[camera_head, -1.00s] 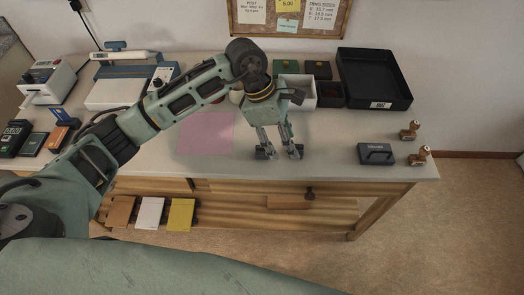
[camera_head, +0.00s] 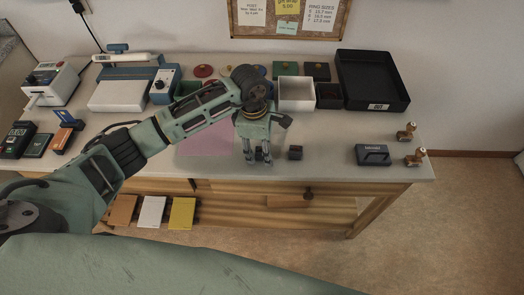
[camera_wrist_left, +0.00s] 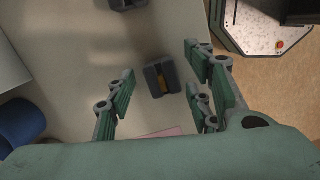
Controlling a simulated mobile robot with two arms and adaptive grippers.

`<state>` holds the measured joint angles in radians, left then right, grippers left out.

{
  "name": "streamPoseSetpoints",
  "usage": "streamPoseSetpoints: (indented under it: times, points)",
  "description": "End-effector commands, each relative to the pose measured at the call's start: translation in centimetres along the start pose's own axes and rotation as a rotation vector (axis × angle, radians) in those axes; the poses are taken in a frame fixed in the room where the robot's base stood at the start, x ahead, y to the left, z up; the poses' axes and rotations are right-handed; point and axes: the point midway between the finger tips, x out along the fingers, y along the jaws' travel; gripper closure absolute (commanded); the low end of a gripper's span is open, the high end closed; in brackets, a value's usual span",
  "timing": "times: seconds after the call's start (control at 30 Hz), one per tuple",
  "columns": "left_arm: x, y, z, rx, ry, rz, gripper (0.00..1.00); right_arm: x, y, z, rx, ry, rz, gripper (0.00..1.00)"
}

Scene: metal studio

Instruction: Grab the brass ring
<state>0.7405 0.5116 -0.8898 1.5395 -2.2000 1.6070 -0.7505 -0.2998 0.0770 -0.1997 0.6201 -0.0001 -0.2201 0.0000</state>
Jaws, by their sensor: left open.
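A small dark block (camera_head: 295,152) stands on the worktop near its front edge. My right gripper is out of view.
A pink mat (camera_head: 206,138) lies left of the gripper. A grey handled block (camera_head: 373,155) and two small brown-handled items (camera_head: 406,132) are to the right. A white box (camera_head: 296,94) and black tray (camera_head: 373,84) stand behind. The worktop just right of the dark block is clear.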

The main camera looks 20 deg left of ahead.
Motion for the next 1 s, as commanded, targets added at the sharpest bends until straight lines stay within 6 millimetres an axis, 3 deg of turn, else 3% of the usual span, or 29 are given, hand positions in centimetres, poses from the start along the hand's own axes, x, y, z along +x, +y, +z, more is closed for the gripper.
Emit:
streamPoseSetpoints:
  times: [0.13, 0.53, 0.83, 1.0]
  points:
    - [0.0, 0.0, 0.0, 0.000, 0.000, 0.000, 0.54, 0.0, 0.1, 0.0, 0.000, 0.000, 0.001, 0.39]
    - [0.0, 0.0, 0.0, 0.000, -0.001, 0.000, 0.89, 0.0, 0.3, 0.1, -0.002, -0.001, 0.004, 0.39]
    - [-0.3, 0.0, 0.0, 0.000, -0.001, 0.001, 0.89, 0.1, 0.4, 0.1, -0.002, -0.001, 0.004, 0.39]
    - [-1.6, 0.1, 0.2, 0.002, -0.001, 0.004, 0.89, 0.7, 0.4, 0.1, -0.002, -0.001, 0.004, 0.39]
